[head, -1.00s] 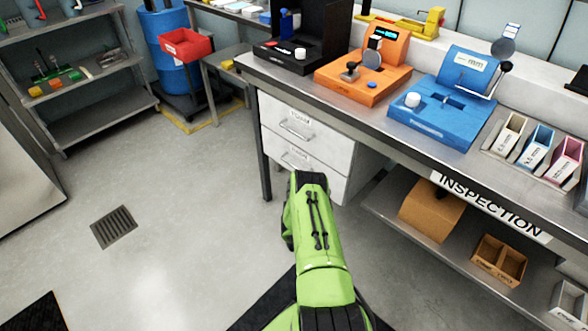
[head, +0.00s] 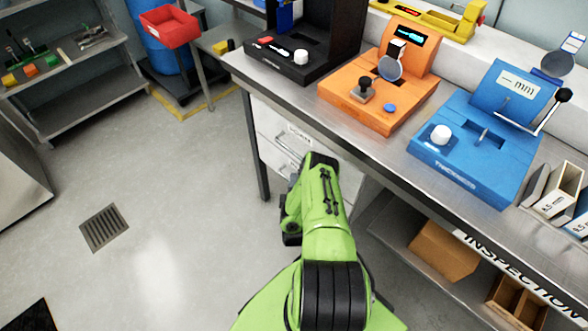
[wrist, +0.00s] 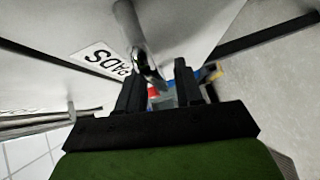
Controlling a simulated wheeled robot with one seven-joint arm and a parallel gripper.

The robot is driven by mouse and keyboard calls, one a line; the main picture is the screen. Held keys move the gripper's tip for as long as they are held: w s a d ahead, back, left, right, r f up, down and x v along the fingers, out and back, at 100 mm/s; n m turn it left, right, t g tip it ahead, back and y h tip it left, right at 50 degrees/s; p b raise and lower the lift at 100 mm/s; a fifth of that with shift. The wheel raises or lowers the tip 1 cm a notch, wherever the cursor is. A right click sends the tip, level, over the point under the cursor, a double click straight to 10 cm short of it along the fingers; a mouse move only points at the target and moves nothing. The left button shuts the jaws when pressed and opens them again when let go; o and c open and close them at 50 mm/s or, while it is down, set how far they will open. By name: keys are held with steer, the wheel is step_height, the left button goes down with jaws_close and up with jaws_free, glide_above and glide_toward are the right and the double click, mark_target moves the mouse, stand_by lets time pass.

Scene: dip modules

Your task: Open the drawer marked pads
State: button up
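The drawer marked PADS shows its white front (wrist: 75,25), its label (wrist: 100,60) and its metal bar handle (wrist: 133,35) in the wrist view. My gripper (wrist: 158,90) is open, its two black fingers apart. The near end of the handle shows between the fingertips; I cannot tell whether they touch it. In the head view the white drawer unit (head: 268,122) hangs under the bench at its left end. Both drawers look shut. My arm hides the lower drawer's label, most of its front and my fingertips.
The steel bench (head: 345,125) overhangs the drawers, with black, orange (head: 375,100) and blue (head: 470,150) gauges on top. A bench leg (head: 254,150) stands left of the drawers. A lower shelf (head: 400,240) with boxes lies to the right. Floor (head: 190,200) left of my arm is clear.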

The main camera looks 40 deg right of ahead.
steer(key=shift+w+d, duration=0.1)
steer(key=shift+w, duration=0.05)
jaws_close()
stand_by(0.4)
